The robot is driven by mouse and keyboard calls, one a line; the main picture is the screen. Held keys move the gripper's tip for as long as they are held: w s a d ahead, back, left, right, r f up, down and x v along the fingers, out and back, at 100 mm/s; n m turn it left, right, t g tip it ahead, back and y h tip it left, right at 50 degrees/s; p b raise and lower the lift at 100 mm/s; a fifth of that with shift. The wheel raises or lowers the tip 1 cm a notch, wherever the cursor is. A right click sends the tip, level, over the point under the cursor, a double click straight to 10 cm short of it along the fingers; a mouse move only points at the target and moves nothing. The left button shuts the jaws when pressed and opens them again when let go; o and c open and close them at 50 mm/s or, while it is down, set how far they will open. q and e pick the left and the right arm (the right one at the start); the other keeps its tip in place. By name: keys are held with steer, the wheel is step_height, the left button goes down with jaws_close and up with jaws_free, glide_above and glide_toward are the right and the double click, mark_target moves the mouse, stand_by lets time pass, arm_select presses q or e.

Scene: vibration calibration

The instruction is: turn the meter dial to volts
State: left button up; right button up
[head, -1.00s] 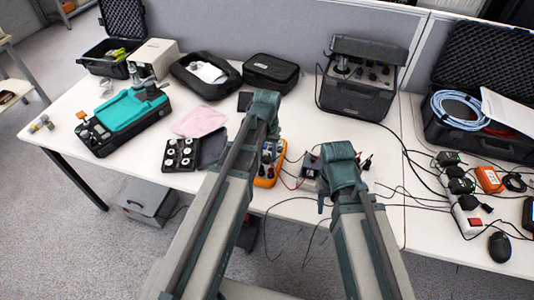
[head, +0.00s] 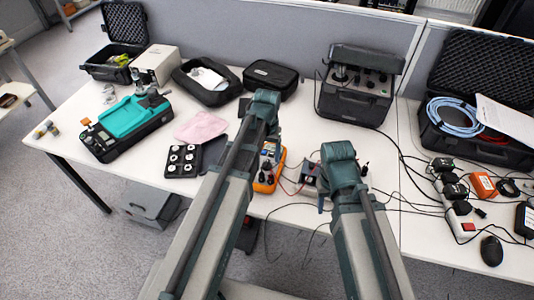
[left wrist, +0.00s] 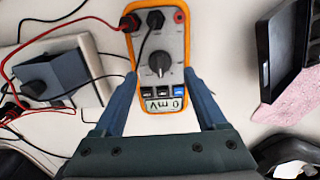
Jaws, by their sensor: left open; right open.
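The orange-edged meter (head: 268,166) lies on the white table, partly hidden behind my left arm in the head view. In the left wrist view the meter (left wrist: 143,80) has its round dark dial (left wrist: 160,64) near its middle. Its display (left wrist: 164,104) appears upside down and seems to read 0 mV. Red and black leads plug into its top end. My left gripper (left wrist: 160,80) is open, with one finger on each side of the meter's display end. Contact cannot be told. My right gripper (head: 321,202) is mostly hidden behind its arm, right of the meter.
A small grey-blue box (left wrist: 52,75) with leads stands beside the meter. A black tray (left wrist: 285,45) and a pink cloth (head: 201,126) lie on the other side. A black instrument case (head: 356,98) stands behind. Loose cables cross the table on the right.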

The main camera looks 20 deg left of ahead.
mark_target(267, 163)
arm_select(q)
step_height(267, 163, up, 10)
steer(key=p, duration=0.9)
arm_select(e)
step_height(267, 163, up, 10)
arm_select(q)
steer(key=shift+f, duration=0.1)
arm_select(e)
steer(key=shift+f, duration=0.1)
arm_select(q)
step_height(267, 163, down, 14)
steer(key=b, duration=1.4)
arm_select(e)
step_height(267, 163, down, 14)
steer(key=shift+r, duration=0.15)
arm_select(q)
steer(key=shift+r, duration=0.2)
jaws_close()
